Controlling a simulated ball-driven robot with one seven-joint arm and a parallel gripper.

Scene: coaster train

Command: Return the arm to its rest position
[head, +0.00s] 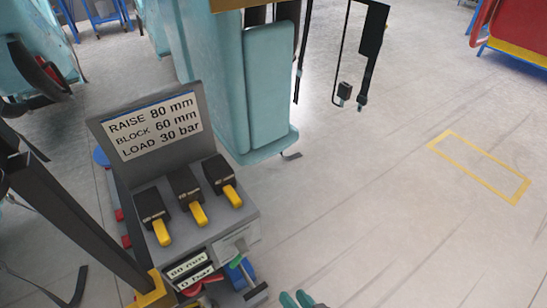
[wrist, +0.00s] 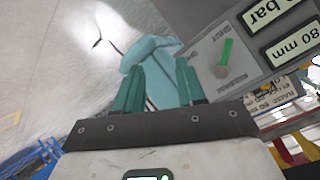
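My gripper (head: 297,299) shows only as teal fingertips at the bottom edge of the head view. In the wrist view my gripper (wrist: 160,82) has its two teal fingers apart, with nothing held between them. The grey control box (head: 205,215) stands just left of the fingertips. Its sign (head: 155,125) reads raise 80 mm, block 60 mm, load 30 bar. A green-handled lever (wrist: 226,52) on the box is beside the right finger in the wrist view, apart from it. Small displays on the box read 80 mm (wrist: 298,42) and 0 bar. Most of my arm is hidden.
Several black blocks with yellow handles (head: 198,214) sit on the box. A teal train part (head: 268,90) stands behind it, with black straps (head: 370,35) hanging to its right. Open floor with a yellow marked rectangle (head: 515,198) lies to the right.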

